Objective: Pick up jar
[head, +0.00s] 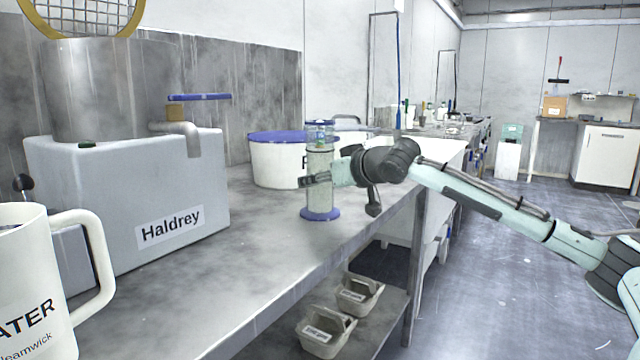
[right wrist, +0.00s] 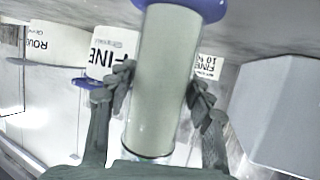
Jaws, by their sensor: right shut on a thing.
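The jar (head: 320,182) is a tall pale-green cylinder with a blue base and a blue-trimmed clear top. It stands upright on the grey bench in the head view. My right gripper (head: 318,180) reaches in from the right and is shut on the jar's body. In the right wrist view the jar (right wrist: 161,75) fills the middle, with the fingers of my right gripper (right wrist: 160,92) on both sides of it. I cannot tell whether the base touches the bench. My left gripper is not in view.
A white tub (head: 275,165) with a blue rim stands just behind the jar. A grey box labelled Haldrey (head: 130,200) and a large white mug (head: 35,285) are at the left. Small trays (head: 325,330) sit on the lower shelf. The bench (head: 230,265) in front of the jar is clear.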

